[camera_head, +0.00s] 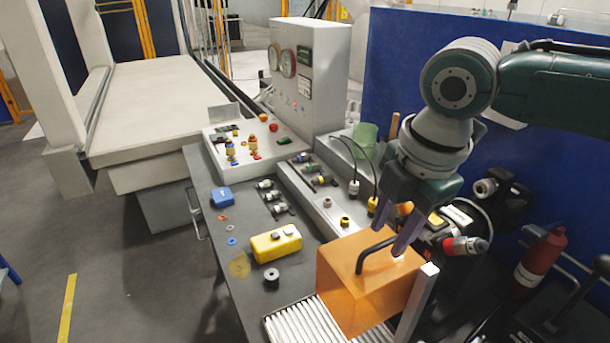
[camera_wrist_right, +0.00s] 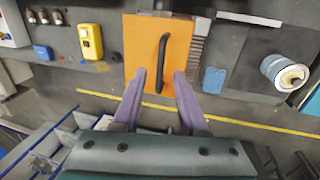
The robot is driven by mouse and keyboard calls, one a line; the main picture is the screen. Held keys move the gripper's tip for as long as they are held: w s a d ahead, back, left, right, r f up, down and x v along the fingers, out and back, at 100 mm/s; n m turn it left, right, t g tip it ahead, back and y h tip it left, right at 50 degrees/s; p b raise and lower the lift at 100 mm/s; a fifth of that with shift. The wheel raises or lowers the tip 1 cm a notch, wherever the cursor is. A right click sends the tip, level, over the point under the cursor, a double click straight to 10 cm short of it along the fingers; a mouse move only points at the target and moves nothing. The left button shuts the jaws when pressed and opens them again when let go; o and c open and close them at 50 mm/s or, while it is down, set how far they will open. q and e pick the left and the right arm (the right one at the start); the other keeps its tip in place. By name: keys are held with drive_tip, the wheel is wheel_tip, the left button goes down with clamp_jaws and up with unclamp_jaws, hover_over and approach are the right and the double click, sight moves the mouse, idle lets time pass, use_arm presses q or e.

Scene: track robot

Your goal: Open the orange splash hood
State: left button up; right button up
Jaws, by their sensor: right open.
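The orange splash hood (camera_head: 346,286) is a box-shaped cover at the front right of the bench in the head view. A dark bar handle (camera_head: 375,251) stands on its top. In the right wrist view the hood (camera_wrist_right: 181,45) faces me with its handle (camera_wrist_right: 161,62) upright in the picture. My right gripper (camera_head: 396,248) is open, its purple fingers over the hood near the handle. In the wrist view its fingertips (camera_wrist_right: 160,76) lie on both sides of the handle's lower part, apart from it. My left gripper is not in view.
A yellow box (camera_head: 276,244) and a grey ring (camera_head: 271,276) are left of the hood. A ribbed white tray (camera_head: 293,325) lies at its front. Connectors and a red bottle (camera_head: 541,262) stand to the right. A grey gauge cabinet (camera_head: 309,75) stands behind.

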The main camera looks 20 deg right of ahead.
drive_tip(key=shift+f, duration=0.45)
drive_tip(key=shift+c, duration=0.3)
clamp_jaws()
idle(0.9)
